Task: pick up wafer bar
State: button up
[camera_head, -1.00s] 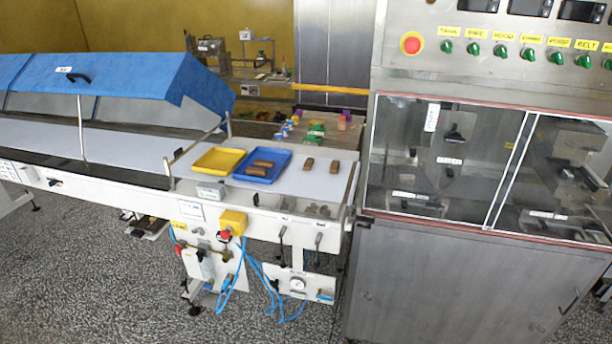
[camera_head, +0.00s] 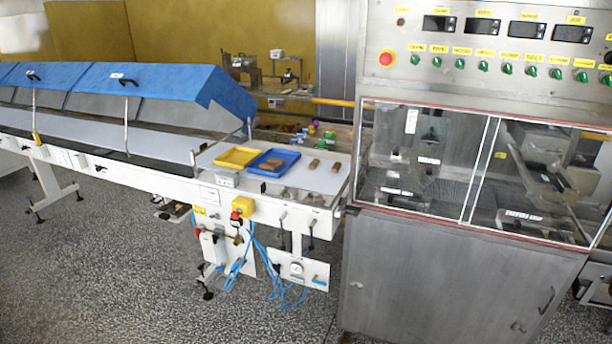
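Several small brown bars lie at the right end of the white conveyor belt. Two of them lie side by side directly on the belt: a left bar (camera_head: 314,163) and a right bar (camera_head: 336,167). Others, brown bars (camera_head: 271,164), lie in a blue tray (camera_head: 291,157). A yellow tray (camera_head: 238,157) stands left of the blue tray and looks empty. The bars are too small here to tell which is the wafer bar. My gripper is not in view.
A blue hood (camera_head: 150,85) covers the conveyor's left part. A steel cabinet with glass windows (camera_head: 425,160) and a knob panel (camera_head: 490,60) stands close to the belt's right end. Blue hoses (camera_head: 254,260) hang below the belt. Speckled floor (camera_head: 130,270) in front is clear.

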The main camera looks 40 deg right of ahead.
aim_at(335, 170)
jog(key=u, duration=0.05)
jog(key=k, duration=0.45)
jog(key=u, duration=0.35)
jog(key=i, duration=1.8)
jog(key=z, duration=0.85)
jog(key=i, duration=1.35)
jog(key=z, duration=0.4)
